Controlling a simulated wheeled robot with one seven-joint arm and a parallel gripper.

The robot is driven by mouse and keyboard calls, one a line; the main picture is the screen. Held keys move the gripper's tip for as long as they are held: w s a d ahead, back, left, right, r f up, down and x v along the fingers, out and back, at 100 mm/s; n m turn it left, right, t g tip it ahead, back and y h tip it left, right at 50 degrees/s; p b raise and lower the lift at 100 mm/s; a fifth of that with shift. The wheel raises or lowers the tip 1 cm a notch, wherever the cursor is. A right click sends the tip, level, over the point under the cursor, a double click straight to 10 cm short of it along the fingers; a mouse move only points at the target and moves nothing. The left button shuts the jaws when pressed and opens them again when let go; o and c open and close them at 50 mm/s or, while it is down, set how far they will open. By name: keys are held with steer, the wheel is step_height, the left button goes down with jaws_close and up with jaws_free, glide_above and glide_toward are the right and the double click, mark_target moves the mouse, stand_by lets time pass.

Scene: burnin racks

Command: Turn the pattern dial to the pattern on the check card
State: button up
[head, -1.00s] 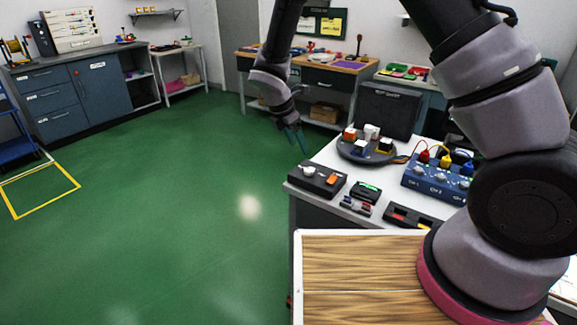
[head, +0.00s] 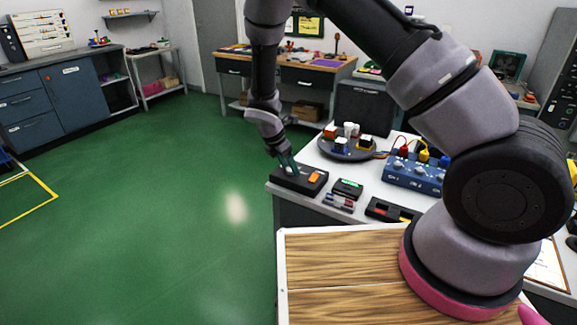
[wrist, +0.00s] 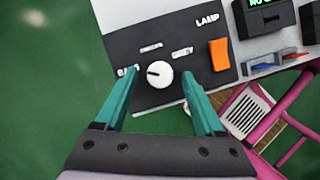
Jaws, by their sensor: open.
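The pattern dial (wrist: 159,74) is a white round knob on a black box (wrist: 118,48); its dark pointer mark points left. Small pale labels sit around it, too blurred to read. My gripper (wrist: 158,77) is open, its teal fingers on the left and right of the dial; I cannot tell whether they touch it. In the head view my gripper (head: 287,164) is low over the left part of the box (head: 304,187), partly hiding the dial. I cannot make out a check card for certain.
An orange switch (wrist: 219,54) marked LAMP is right of the dial. A small unit with a green display (head: 347,188) stands beside the box. A blue panel with leads (head: 412,174) and a round dark tray (head: 346,155) are behind. A clipboard (head: 548,268) lies at right.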

jaws_close()
steer(key=shift+w+m, duration=0.1)
steer(key=shift+m, duration=0.3)
steer(key=m+g, duration=0.1)
steer(key=m, duration=0.3)
steer(key=shift+w+a+m+g+h, duration=0.1)
steer(key=shift+w+m+g+h, duration=0.1)
steer(key=shift+m+g+h, duration=0.15)
steer(key=m, duration=0.2)
steer(key=m+g, duration=0.1)
steer(key=m, duration=0.1)
steer(key=m+g, duration=0.1)
steer(key=m, duration=0.1)
steer(key=shift+w+g, duration=0.25)
steer(key=m, duration=0.2)
steer(key=m+g+y, duration=0.1)
steer(key=m, duration=0.1)
steer(key=m+y, duration=0.1)
steer(key=m, duration=0.1)
steer(key=shift+w+d+m+g, duration=0.2)
steer(key=shift+d+m+g, duration=0.05)
steer(key=shift+m+g, duration=0.15)
steer(key=m, duration=0.1)
steer(key=m+y, duration=0.1)
steer(key=m, duration=0.1)
steer(key=m+y, duration=0.1)
steer(key=m, duration=0.1)
steer(key=shift+d+m+g, duration=0.25)
steer(key=shift+g, duration=0.15)
jaws_free()
